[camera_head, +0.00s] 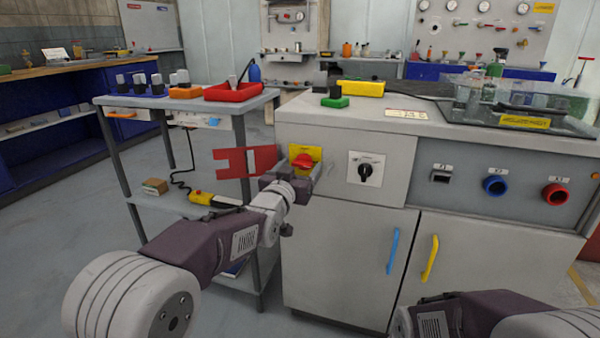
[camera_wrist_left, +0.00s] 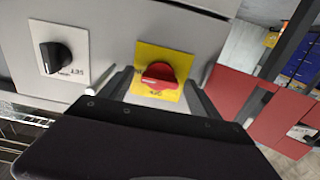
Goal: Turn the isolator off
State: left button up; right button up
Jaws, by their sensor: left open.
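The isolator is a red rotary handle (camera_head: 303,161) on a yellow plate (camera_head: 315,153), on the left part of the grey cabinet front. In the left wrist view the red handle (camera_wrist_left: 159,75) lies roughly crosswise on its yellow plate (camera_wrist_left: 163,56). My left gripper (camera_head: 292,172) is at the handle in the head view, partly covering it. In the left wrist view its open fingers (camera_wrist_left: 160,88) stand on either side of the handle. I cannot tell whether they touch it. My right arm (camera_head: 490,315) shows at the bottom right, but its gripper is not in view.
A black selector knob (camera_head: 366,170) on a white plate sits right of the isolator. A red hinged flap (camera_head: 232,163) sticks out to the left. A grey trolley (camera_head: 180,101) with a red tray (camera_head: 234,92) stands left. Blue (camera_head: 393,250) and yellow (camera_head: 430,259) door handles are below.

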pick_arm(q)
jog(key=shift+c, duration=0.3)
jog(key=c, duration=1.3)
jog(key=shift+n, duration=0.4)
jog(key=n, duration=0.4)
jog(key=shift+p, duration=0.4)
jog(key=n, duration=0.4)
jog(key=shift+p, duration=0.3)
jog(key=n, duration=0.5)
jog(key=shift+n+p, duration=0.4)
jog(key=shift+n, duration=1.5)
